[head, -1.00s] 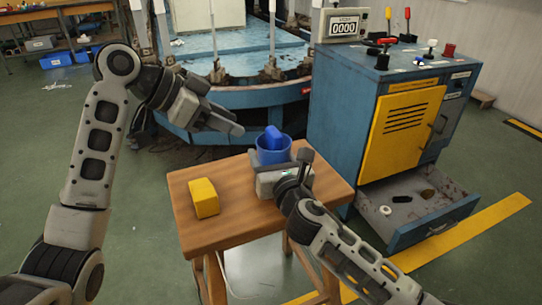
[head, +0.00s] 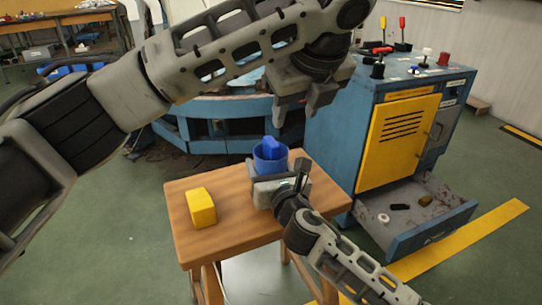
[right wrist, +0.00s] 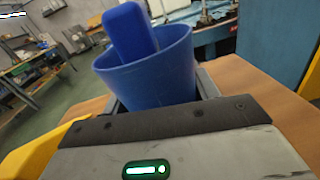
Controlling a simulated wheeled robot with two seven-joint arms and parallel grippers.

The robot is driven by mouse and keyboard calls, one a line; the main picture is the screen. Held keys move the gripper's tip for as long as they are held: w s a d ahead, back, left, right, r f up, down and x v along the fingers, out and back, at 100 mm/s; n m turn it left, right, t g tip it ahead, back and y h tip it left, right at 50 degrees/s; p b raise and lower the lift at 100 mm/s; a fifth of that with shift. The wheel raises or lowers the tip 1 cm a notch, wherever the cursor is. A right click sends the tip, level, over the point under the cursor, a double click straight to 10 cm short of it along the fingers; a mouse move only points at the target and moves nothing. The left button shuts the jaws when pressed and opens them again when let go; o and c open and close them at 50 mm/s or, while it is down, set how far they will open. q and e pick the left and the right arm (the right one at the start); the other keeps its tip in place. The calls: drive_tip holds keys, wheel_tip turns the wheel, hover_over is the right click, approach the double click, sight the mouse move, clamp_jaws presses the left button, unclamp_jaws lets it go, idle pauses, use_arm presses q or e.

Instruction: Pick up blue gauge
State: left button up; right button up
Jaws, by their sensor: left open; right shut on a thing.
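The blue gauge (head: 271,149), a blue block with rounded edges, stands tilted inside a blue cup (head: 270,164) on the small wooden table (head: 236,230). In the right wrist view the upper part of the gauge (right wrist: 131,32) sticks out above the rim of the cup (right wrist: 160,72); its lower part is hidden in the cup. My right gripper (head: 274,180) is shut on the cup, with a finger on either side of it. My left gripper (head: 302,103) is open and empty, pointing down, above and a little right of the cup, apart from it.
A yellow block (head: 201,208) stands on the table's left part. To the right is a blue cabinet (head: 343,150) with a yellow door, tools on top and an open drawer (head: 432,238) holding small items. A blue machine (head: 217,130) stands behind. The table's front is clear.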

use_arm(q)
drive_tip(key=y, duration=0.1)
hover_over(271, 141)
drive_tip(key=s+d, duration=0.2)
drive_tip(key=s, duration=0.1)
wheel_tip(271, 141, down, 5)
drive_tip(key=shift+m+t, duration=0.3)
drive_tip(key=shift+a+x, duration=0.15)
drive_tip(key=shift+x, duration=1.2)
drive_tip(key=shift+a+x, duration=0.15)
drive_tip(key=shift+x, duration=1.15)
drive_tip(key=shift+s, duration=0.15)
clamp_jaws()
